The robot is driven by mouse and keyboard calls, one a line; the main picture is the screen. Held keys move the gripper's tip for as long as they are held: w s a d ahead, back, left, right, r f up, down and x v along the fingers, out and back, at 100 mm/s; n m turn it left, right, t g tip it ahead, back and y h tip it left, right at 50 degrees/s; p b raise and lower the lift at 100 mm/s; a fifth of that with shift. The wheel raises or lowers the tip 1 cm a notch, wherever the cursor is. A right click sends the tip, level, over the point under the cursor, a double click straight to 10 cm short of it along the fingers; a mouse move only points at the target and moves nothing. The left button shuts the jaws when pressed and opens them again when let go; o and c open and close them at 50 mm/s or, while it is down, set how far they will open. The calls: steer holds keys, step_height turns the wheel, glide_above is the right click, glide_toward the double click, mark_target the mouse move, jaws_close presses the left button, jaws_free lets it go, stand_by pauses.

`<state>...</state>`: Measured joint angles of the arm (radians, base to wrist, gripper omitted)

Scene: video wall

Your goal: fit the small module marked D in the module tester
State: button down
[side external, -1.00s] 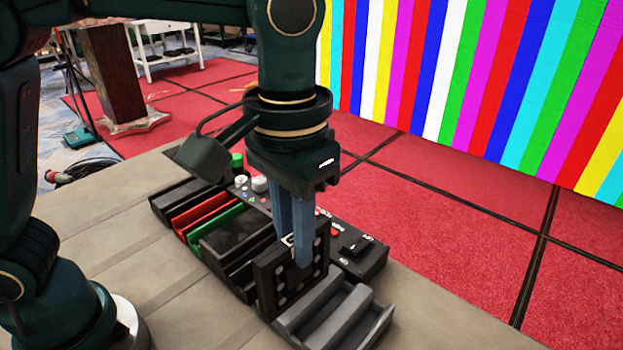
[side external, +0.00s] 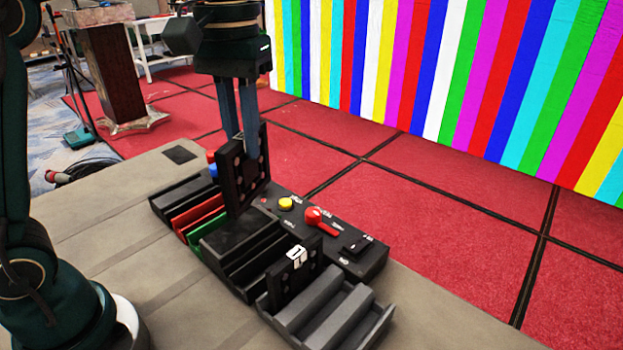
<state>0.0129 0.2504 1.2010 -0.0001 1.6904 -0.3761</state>
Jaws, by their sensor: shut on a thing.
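My gripper (side external: 246,147) is shut on a flat black module (side external: 236,187) with small round dots on its face. It holds the module upright, above the black slotted block (side external: 240,240) and the green tray. Any letter on the held module is not readable. A second dark module (side external: 299,272) with a white label stands upright between the black block and the grey stepped rack (side external: 335,310); its label is too small to read surely. The dark control panel (side external: 345,245) behind them carries a yellow button, a red lever and a black switch.
A red tray (side external: 197,212), a green tray (side external: 205,229) and a black tray (side external: 182,194) line up to the left of the black block. Bare grey tabletop (side external: 100,210) lies in front. A striped video wall (side external: 450,80) stands behind the red floor.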

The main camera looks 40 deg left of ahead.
mark_target(257, 170)
steer(key=w+a+r+n, duration=0.1)
steer(key=a+n, duration=0.1)
steer(key=a, duration=0.3)
steer(key=d+f+m, duration=0.1)
steer(key=d+m, duration=0.1)
steer(key=d+f+m, duration=0.2)
steer(key=d, duration=0.1)
steer(key=s+d+f+m, duration=0.1)
steer(key=d+f+m, duration=0.1)
steer(key=shift+s+d, duration=0.1)
steer(key=shift+d, duration=0.2)
steer(key=shift+f, duration=2.95)
steer(key=shift+f, duration=2.3)
stand_by(0.3)
steer(key=c, duration=0.5)
jaws_free()
